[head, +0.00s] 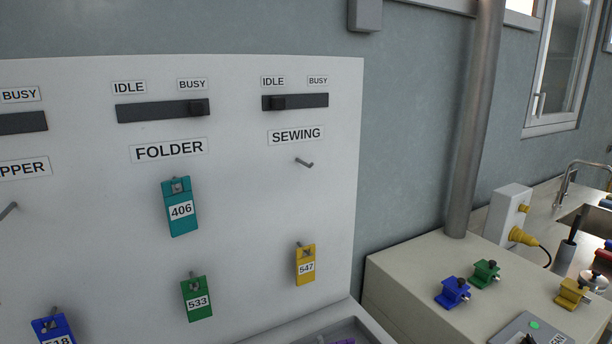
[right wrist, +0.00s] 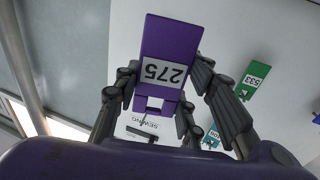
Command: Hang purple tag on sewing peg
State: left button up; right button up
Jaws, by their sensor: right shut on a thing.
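The sewing peg (head: 304,162) is a short bare metal pin below the SEWING label (head: 296,136) on the white board in the head view. The SEWING label also shows in the right wrist view (right wrist: 142,132), beyond the tag's holed end. A purple patch (head: 345,341) shows at the head view's bottom edge. My left gripper is out of view.
A teal tag (head: 180,208) and a green tag (head: 196,299) hang left of the sewing peg. A yellow tag (head: 305,266) hangs below it. A grey tray (head: 362,330) is at the board's foot. A slider (head: 295,102) sits above the label.

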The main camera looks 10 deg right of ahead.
dwell(0.4)
jog(key=w+d+r+n+y, duration=0.1)
jog(key=w+r, duration=0.3)
jog(key=r, duration=0.7)
jog(key=w+r+n+y, duration=0.15)
jog(key=w+r, duration=0.25)
jog(key=r, duration=0.6)
jog(key=w+d+r+y, duration=0.15)
jog(key=w+r, duration=0.35)
jog(key=r, duration=0.6)
jog(key=shift+g, duration=0.3)
jog(key=shift+w+a+f, duration=0.4)
jog(key=shift+w+f, duration=0.4)
jog(key=shift+w, duration=0.6)
jog(key=shift+w+a+f, duration=0.45)
jog(key=shift+w+f, duration=0.4)
jog(key=shift+w, duration=0.55)
jog(key=shift+w+a+f, duration=0.4)
jog(key=shift+w+f, duration=0.4)
jog(key=shift+w, duration=0.6)
jog(key=shift+w+a+f, duration=0.15)
jog(key=shift+w+f, duration=0.15)
jog(key=shift+w, duration=0.1)
jog(key=shift+w+f, duration=0.15)
jog(key=shift+f, duration=0.05)
